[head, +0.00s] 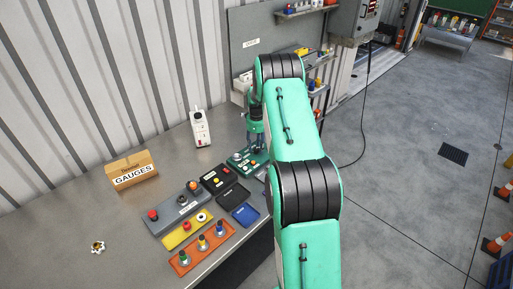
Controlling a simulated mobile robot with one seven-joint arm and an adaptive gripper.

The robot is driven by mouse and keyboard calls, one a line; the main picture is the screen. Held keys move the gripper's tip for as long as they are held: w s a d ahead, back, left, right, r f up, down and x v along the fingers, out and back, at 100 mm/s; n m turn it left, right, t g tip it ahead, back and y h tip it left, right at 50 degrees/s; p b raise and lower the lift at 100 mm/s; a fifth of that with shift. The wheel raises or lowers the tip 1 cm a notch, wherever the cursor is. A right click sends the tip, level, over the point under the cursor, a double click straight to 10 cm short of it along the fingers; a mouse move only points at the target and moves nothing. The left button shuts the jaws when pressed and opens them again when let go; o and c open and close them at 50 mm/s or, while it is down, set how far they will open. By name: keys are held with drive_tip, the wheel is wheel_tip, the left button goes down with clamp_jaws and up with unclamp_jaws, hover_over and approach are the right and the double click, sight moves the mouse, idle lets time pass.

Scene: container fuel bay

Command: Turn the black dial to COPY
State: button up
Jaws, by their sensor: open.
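My gripper (255,138) is seen small beyond my green arm, pointing down over the right end of the steel bench, just above or beside a green control box (241,161) with several small knobs. Its fingertips are partly hidden and nothing shows held in it. I cannot tell whether it touches the box. No COPY label can be read at this size. A small dark knob shows on a grey control box (168,213), but I cannot tell which knob is the black dial.
Nearby on the bench (75,205) are a black box (215,180), a yellow box (175,239), an orange box (195,258), a blue tray (245,214), a GAUGES carton (131,171) and a white meter (200,128). A grey pegboard (245,28) stands behind. The bench's left side is mostly clear.

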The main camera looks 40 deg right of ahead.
sight(256, 148)
wheel_tip(256, 148, up, 12)
idle(0.6)
drive_tip(key=shift+f, duration=0.1)
idle(0.4)
